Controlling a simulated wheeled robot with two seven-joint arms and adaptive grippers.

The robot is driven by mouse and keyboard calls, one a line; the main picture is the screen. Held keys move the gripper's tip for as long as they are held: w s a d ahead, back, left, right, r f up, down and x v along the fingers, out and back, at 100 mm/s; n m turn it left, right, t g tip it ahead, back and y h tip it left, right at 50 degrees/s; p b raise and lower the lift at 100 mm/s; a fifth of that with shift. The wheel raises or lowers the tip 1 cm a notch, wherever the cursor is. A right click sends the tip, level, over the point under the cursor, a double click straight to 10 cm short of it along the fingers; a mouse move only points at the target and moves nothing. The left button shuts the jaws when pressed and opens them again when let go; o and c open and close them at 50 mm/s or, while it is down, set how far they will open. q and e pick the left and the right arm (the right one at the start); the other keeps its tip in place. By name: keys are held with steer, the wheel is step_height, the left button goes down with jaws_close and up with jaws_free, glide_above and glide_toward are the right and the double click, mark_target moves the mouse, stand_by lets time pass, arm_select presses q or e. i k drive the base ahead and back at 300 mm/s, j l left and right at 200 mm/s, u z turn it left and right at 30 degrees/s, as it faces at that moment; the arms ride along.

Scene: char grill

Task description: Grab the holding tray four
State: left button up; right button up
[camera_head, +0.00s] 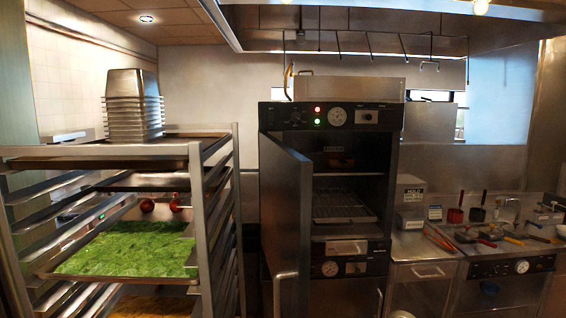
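Neither of my grippers is in view. No tray carries a readable "four", so I cannot tell which one is holding tray four. A stack of metal pans (133,100) stands on top of the metal tray rack (200,220) at the left. The rack holds a flat top tray (95,162) and, lower, a tray of green leaves (125,248). A dark holding cabinet (331,115) stands in the middle with its upper door (287,215) swung open. Inside are a wire shelf (340,205) and, above it, a small brownish item (341,162), partly in shadow.
A steel counter (425,250) at the right carries a box labelled "HOLD" (409,188) and several coloured-handled utensils (487,240). The open door stands between the rack and the cabinet opening. Hooks (375,42) hang from the hood above.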

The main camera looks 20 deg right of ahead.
mark_target(335, 157)
steer(key=u, duration=4.35)
steer(key=k+l+z, duration=0.15)
steer(key=k, duration=0.45)
steer(key=k+l+z, duration=0.15)
steer(key=k, duration=0.4)
steer(key=k+j+u, duration=0.15)
steer(key=k, duration=0.3)
steer(key=k+j+u, duration=0.15)
steer(key=k, duration=0.3)
steer(key=k+l+u, duration=0.1)
steer(key=u, duration=0.35)
steer(key=k+u, duration=0.3)
steer(key=u, duration=0.15)
steer(key=k+u, duration=0.2)
steer(key=u, duration=0.3)
steer(key=k+j+u, duration=0.15)
steer(key=u, duration=0.3)
steer(key=k+u, duration=0.1)
steer(key=u, duration=2.1)
